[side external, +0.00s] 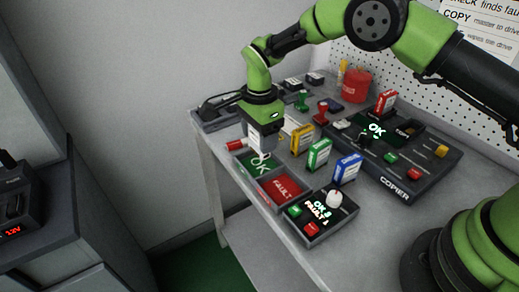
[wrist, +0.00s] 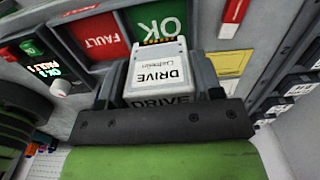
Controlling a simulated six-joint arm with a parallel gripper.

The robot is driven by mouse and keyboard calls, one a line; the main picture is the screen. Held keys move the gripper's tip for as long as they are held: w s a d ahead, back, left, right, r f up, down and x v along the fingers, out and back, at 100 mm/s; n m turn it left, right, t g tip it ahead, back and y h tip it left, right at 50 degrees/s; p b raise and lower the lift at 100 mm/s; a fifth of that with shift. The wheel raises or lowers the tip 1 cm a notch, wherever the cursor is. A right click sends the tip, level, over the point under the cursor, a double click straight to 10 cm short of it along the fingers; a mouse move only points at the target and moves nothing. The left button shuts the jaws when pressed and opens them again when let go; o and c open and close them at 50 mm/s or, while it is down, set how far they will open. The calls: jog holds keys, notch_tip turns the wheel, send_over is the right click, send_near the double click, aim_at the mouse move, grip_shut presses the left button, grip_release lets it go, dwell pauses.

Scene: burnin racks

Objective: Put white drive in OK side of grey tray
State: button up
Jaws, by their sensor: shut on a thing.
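My gripper (side external: 262,148) is shut on the white drive (wrist: 158,68), which has a printed DRIVE label. In the wrist view the drive sits between the two fingers (wrist: 158,92), and its far end overlaps the green OK side (wrist: 178,20) of the grey tray. The grey tray (side external: 268,180) lies near the table edge, with green OK (side external: 256,168) and red FAULT (side external: 287,188) compartments. In the side view the gripper is over the OK side; the drive is mostly hidden there. I cannot tell whether the drive touches the tray floor.
Yellow (side external: 302,139), green (side external: 319,155) and blue (side external: 347,169) drives stand behind the tray, by the copier (side external: 400,187). A counter box (side external: 318,227) with a white knob stands beside the FAULT side. A red object (side external: 236,145) lies left of the gripper.

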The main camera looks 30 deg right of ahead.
jog(key=shift+f, duration=1.95)
jog(key=shift+f, duration=0.15)
jog(key=o, duration=1)
jog(key=shift+c, duration=0.2)
